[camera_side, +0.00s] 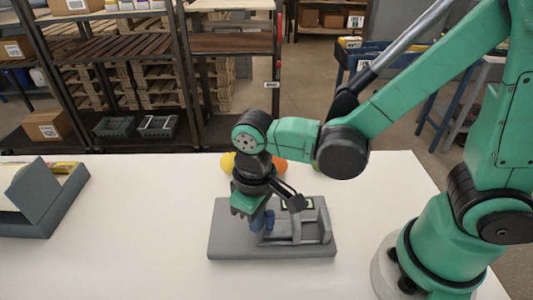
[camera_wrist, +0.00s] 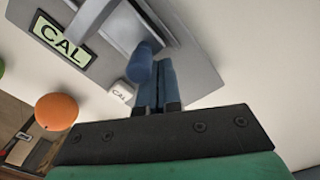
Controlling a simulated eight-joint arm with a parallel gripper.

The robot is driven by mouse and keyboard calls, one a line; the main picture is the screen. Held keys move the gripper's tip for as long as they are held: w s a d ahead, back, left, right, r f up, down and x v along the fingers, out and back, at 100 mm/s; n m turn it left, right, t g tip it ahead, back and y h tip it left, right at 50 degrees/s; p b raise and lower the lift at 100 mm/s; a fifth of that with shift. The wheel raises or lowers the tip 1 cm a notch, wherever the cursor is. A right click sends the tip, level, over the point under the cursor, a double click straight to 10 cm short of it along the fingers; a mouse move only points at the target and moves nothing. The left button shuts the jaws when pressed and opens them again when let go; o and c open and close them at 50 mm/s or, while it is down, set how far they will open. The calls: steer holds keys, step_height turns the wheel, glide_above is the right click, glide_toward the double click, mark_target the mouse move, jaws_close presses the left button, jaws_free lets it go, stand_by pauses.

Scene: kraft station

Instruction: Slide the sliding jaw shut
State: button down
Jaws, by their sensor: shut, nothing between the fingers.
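A grey fixture (camera_side: 230,240) lies flat on the white table in the side view, with a grey jaw assembly on its right half. In the wrist view a blue peg (camera_wrist: 140,66) stands up by the grey jaw part (camera_wrist: 121,28). My gripper (camera_side: 268,222) points down over the fixture beside the peg. In the wrist view its two blue fingers (camera_wrist: 159,66) are together and empty, just right of the peg. I cannot tell whether they touch it. The gap between the jaws is partly hidden by my gripper and the picture edge.
Orange (camera_side: 280,163) and yellow (camera_side: 227,162) balls sit behind the fixture. A grey tray (camera_side: 66,205) stands at far left. The table between is clear.

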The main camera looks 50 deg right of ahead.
mark_target(278, 228)
steer(key=shift+s+d, duration=1)
steer(key=shift+d, duration=0.05)
steer(key=shift+s+d, duration=0.2)
stand_by(0.3)
steer(key=shift+w+a, duration=0.3)
stand_by(0.4)
steer(key=shift+r, duration=0.1)
steer(key=shift+r, duration=3.4)
steer(key=shift+d, duration=0.1)
